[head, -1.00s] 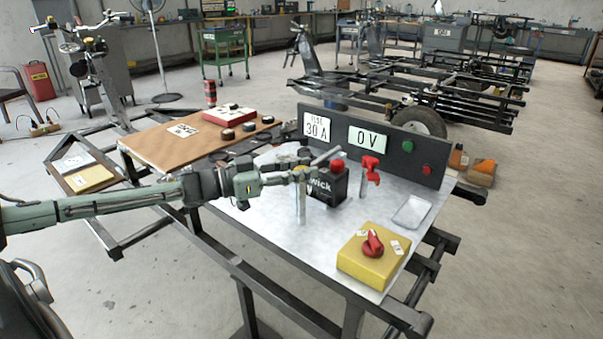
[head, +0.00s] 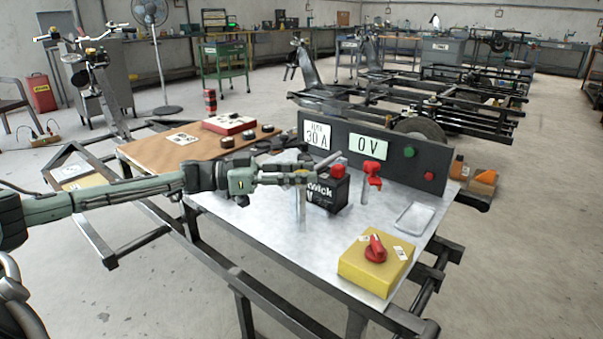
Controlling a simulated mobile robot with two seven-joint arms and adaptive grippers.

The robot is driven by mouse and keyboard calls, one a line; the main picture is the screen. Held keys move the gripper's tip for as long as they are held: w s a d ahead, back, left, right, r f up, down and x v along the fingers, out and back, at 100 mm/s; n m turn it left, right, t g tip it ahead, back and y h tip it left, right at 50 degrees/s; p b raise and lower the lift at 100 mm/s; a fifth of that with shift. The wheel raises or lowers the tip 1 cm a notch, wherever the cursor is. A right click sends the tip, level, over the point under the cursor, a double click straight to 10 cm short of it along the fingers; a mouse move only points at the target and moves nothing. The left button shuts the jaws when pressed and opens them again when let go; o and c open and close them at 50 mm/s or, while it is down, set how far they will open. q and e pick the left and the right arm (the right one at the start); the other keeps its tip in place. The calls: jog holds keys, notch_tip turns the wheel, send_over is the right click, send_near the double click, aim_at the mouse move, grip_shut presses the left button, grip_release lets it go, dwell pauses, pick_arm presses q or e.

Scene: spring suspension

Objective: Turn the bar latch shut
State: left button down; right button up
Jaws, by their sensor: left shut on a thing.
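A pale upright post (head: 301,209) stands on the grey metal bench top, left of the black battery-like block (head: 324,191). At its top is a short grey bar (head: 303,162), which I take to be the bar latch. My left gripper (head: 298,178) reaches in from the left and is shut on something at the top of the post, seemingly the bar. The fingers hide part of this contact. I cannot tell whether the latch is engaged. My right gripper is not in view.
A yellow box (head: 358,272) with a red knob (head: 375,248) sits at the front right. A red clamp-like part (head: 372,174) on a post stands right of the block. Behind is a dark panel (head: 400,160) reading 0 V. A clear tray (head: 414,219) lies right.

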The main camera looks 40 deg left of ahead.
pick_arm(q)
jog(key=c, duration=1.1)
grip_release()
jog(key=shift+f, duration=0.1)
jog(key=shift+c, duration=0.2)
jog(key=v, duration=1.2)
